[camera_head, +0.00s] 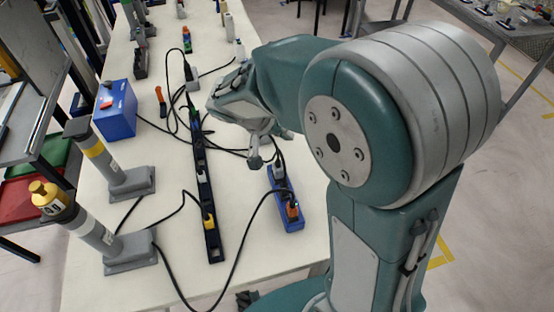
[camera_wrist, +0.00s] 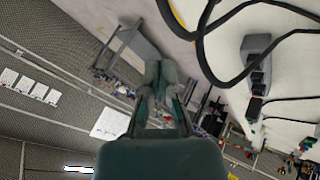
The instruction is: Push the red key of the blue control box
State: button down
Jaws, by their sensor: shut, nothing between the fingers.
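The blue control box (camera_head: 115,110) stands on the left part of the white table in the head view. The wrist view does not show the box or the key.
A long black power strip (camera_head: 207,190) lies between the box and my gripper. A blue socket block (camera_head: 285,203) lies at the right. Two grey posts (camera_head: 98,160) (camera_head: 95,233) stand near the box. Black cables cross the white table (camera_head: 170,275).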

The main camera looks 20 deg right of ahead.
jog(key=shift+m+t+h, duration=0.3)
jog(key=shift+h, duration=0.4)
jog(key=w+f, duration=0.1)
jog(key=w+a+f, duration=0.1)
jog(key=w+f, duration=0.1)
jog(key=shift+w+a, duration=0.1)
jog(key=shift+w, duration=0.05)
jog(key=shift+f, duration=0.1)
jog(key=shift+f, duration=4.3)
jog(key=shift+f, duration=0.15)
jog(key=shift+f, duration=0.2)
jog(key=shift+f, duration=0.5)
jog(key=shift+r, duration=0.9)
